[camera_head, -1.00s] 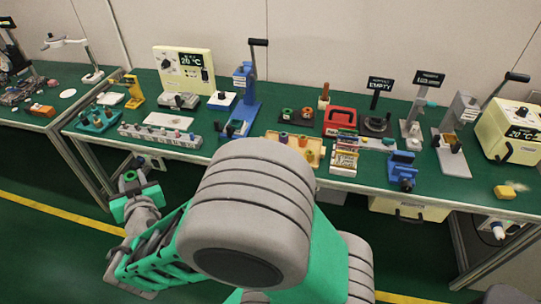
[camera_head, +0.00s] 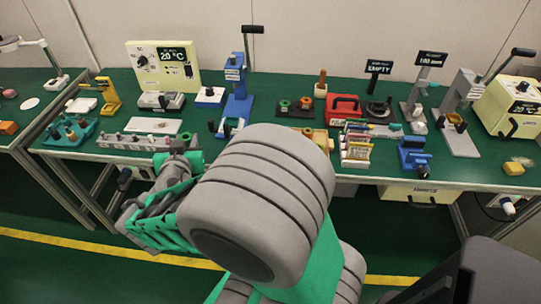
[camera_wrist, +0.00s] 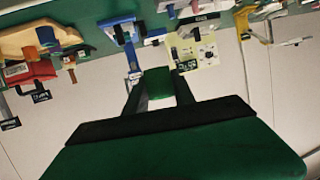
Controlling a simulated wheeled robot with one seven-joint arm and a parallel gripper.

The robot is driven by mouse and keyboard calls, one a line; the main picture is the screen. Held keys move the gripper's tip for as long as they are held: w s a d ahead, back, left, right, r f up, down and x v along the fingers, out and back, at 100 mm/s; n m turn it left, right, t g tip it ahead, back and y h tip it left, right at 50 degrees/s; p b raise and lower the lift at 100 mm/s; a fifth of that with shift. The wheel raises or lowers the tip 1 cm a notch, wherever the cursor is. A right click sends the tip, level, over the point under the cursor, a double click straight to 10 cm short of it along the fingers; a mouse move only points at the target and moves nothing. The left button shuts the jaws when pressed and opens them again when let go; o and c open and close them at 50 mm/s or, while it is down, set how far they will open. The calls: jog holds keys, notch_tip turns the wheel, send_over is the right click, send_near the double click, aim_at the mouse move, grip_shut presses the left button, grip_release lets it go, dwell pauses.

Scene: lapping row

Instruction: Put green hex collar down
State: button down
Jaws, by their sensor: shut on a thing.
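In the wrist view, my gripper (camera_wrist: 158,92) is shut on a green piece (camera_wrist: 160,84), which I take to be the green hex collar. Only part of it shows between the two dark fingers, and its hex outline cannot be made out. It is held in the air, apart from the bench things seen beyond it.
The green bench (camera_head: 226,171) carries a blue press (camera_head: 237,95), a dark plate with coloured rings (camera_head: 296,110), a red box (camera_head: 343,107), a white rack (camera_head: 128,141) and a teal holder (camera_head: 69,132). My arm hides part of the front edge. A yellow piece (camera_head: 513,168) lies at right.

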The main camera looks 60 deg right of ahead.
jog(key=s+d+f+m+g+h+b, duration=0.15)
jog(key=s+d+m+g, duration=0.45)
jog(key=s, duration=0.6)
jog(key=s+d+f+m+g+h+b, duration=0.15)
jog(key=s+d+g, duration=0.25)
jog(key=s+d, duration=0.6)
jog(key=shift+m+y, duration=0.25)
jog(key=shift+y, duration=0.05)
jog(key=w+d+f, duration=0.1)
jog(key=d+f, duration=0.2)
jog(key=d+f+b, duration=0.1)
jog(key=d+f, duration=0.2)
jog(key=d, duration=0.1)
jog(key=w+d+f, duration=0.1)
jog(key=d+f, duration=0.3)
jog(key=shift+w+d+f, duration=0.1)
jog(key=shift+w+d, duration=0.15)
jog(key=shift+w, duration=0.1)
notch_tip(320, 180, down, 3)
jog(key=shift+d+r, duration=0.15)
jog(key=shift+w+f, duration=0.1)
jog(key=shift+f, duration=0.15)
jog(key=shift+b, duration=0.3)
